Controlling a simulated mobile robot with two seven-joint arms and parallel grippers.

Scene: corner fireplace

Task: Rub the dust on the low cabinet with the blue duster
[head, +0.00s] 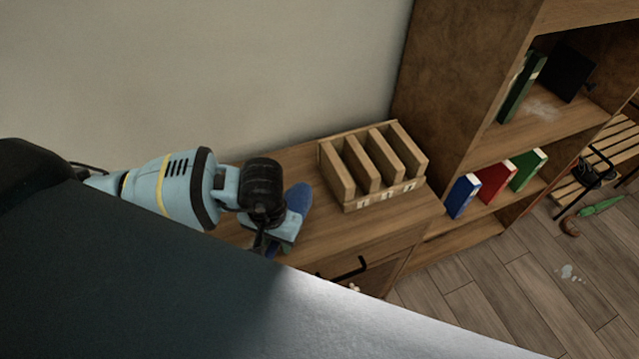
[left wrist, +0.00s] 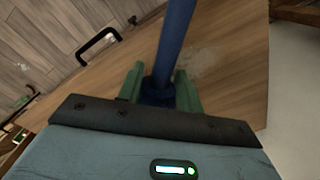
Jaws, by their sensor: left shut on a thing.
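The low cabinet (head: 325,240) has a wooden top and stands against the wall; its top also shows in the left wrist view (left wrist: 239,62). My left gripper (head: 272,240) is over the cabinet top, left of the wooden rack. In the left wrist view its green fingers (left wrist: 160,92) are shut on the blue duster (left wrist: 174,45), around its shaft. The duster's blue part also shows in the head view (head: 298,198). A pale dust patch (left wrist: 198,62) lies on the cabinet top just right of the duster. Whether the duster touches the top cannot be told. My right gripper is not in view.
A wooden rack with upright dividers (head: 372,172) stands on the cabinet's right part. A black drawer handle (head: 346,270) juts from the front. A tall bookshelf (head: 445,85) with several books rises to the right. A green umbrella (head: 600,206) is farther right.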

